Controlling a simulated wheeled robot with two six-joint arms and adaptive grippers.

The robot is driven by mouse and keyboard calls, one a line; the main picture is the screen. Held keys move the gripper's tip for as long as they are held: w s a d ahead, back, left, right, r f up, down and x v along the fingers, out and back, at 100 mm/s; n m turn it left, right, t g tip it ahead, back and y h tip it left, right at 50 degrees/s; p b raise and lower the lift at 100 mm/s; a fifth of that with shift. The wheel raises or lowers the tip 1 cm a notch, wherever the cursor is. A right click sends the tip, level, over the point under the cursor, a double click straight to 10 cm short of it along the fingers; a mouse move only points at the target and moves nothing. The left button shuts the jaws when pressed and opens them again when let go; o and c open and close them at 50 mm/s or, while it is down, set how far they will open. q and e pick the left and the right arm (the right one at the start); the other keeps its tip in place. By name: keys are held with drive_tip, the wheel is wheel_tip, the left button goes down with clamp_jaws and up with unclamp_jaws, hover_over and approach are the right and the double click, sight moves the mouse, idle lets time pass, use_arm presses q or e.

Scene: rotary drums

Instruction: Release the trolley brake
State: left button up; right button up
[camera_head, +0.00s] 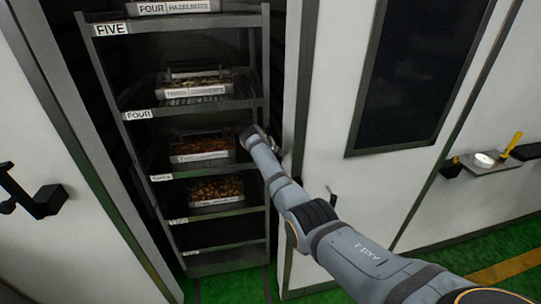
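The trolley (228,259) is a tall grey rack standing in the open dark cabinet, with labelled shelves that bear trays of nuts. I cannot make out its brake in this view. My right arm reaches in from the lower right. My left gripper is not in view.
A white door with a black handle (45,201) is at the left. A white panel with a dark window (415,70) is at the right, with a small shelf (490,161) holding a bowl and a yellow-handled tool. The floor (440,262) is green.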

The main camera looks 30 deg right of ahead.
drive_tip(key=shift+o, duration=0.9)
drive_tip(key=shift+f, duration=0.1)
drive_tip(key=shift+s+a, duration=0.1)
drive_tip(key=shift+s+a+r, duration=0.1)
drive_tip(key=shift+a+r, duration=0.15)
drive_tip(key=shift+r, duration=0.05)
drive_tip(key=v, duration=1.1)
drive_tip(key=shift+d+r, duration=0.15)
